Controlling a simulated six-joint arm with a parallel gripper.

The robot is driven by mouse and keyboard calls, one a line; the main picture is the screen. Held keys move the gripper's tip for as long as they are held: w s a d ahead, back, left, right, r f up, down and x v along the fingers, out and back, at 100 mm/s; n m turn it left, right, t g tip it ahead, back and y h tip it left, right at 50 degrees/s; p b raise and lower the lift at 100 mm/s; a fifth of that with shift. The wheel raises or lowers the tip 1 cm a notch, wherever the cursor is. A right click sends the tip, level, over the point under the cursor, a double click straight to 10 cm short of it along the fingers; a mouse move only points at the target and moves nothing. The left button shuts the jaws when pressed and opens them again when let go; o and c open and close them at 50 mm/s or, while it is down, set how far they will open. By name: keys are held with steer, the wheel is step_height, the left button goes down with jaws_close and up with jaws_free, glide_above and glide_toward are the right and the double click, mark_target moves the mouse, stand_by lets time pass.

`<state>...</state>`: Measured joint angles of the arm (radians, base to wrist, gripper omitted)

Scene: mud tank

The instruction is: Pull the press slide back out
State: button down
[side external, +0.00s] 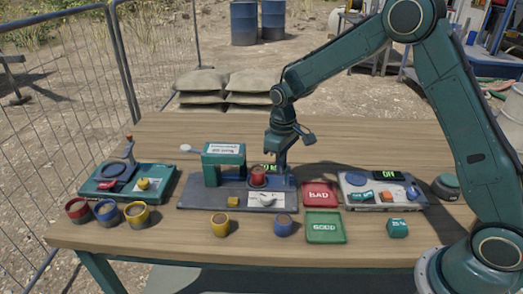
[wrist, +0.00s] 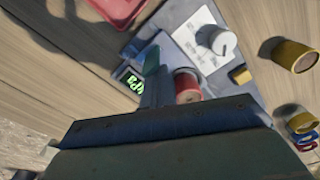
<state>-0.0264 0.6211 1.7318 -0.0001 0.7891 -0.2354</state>
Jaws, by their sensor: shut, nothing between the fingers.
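The press stands mid-table in the side view, with a grey base plate (side external: 200,197) and a green bridge (side external: 224,153) at its left end. My gripper (side external: 282,167) is shut and empty, pointing down just behind and right of the red cup. In the wrist view its fingers (wrist: 154,88) appear beside the cup and a green-lit display (wrist: 131,80).
A red BAD tray (side external: 320,193) and green GOOD tray (side external: 325,227) lie right of the press. A scale-like device (side external: 380,190) is farther right. A green device (side external: 125,183) stands left. Yellow (side external: 220,225) and blue (side external: 283,225) cups stand in front. The back of the table is clear.

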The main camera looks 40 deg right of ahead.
steer(key=shift+s+d, duration=0.5)
stand_by(0.5)
steer(key=shift+w+a, duration=0.45)
steer(key=shift+r, duration=0.15)
stand_by(0.3)
step_height(320, 180, up, 7)
stand_by(1.0)
stand_by(0.4)
